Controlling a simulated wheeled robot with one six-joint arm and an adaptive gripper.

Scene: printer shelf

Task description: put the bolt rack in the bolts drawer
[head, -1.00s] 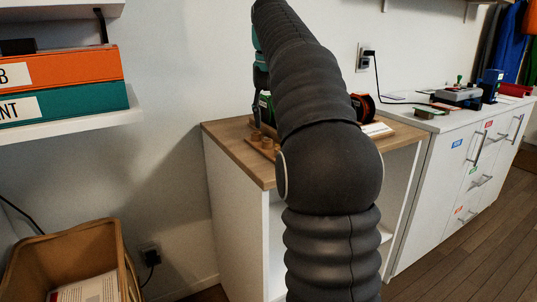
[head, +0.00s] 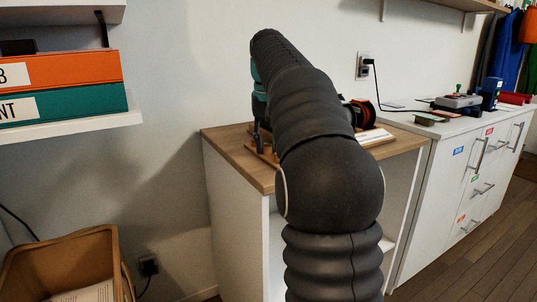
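A low wooden piece (head: 262,153), which may be the bolt rack, lies near the left end of the wood-topped cabinet and is mostly hidden by my arm. My gripper (head: 262,143) points down over it, its dark fingers at or just above the wood. Whether they touch or hold it cannot be told. The white drawer cabinet (head: 440,190) at the right has doors or drawers with bar handles and small blue, red, green and orange labels. The labels are too small to read, so I cannot tell which is the bolts drawer. All its fronts look shut.
The wooden top (head: 228,143) also holds a dark red-and-black round object (head: 361,112) and a white flat item (head: 374,137) behind my arm. A stamp and boxes (head: 458,103) stand on the white cabinet. Binders (head: 62,85) sit on the left shelf; a bin (head: 65,262) stands below.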

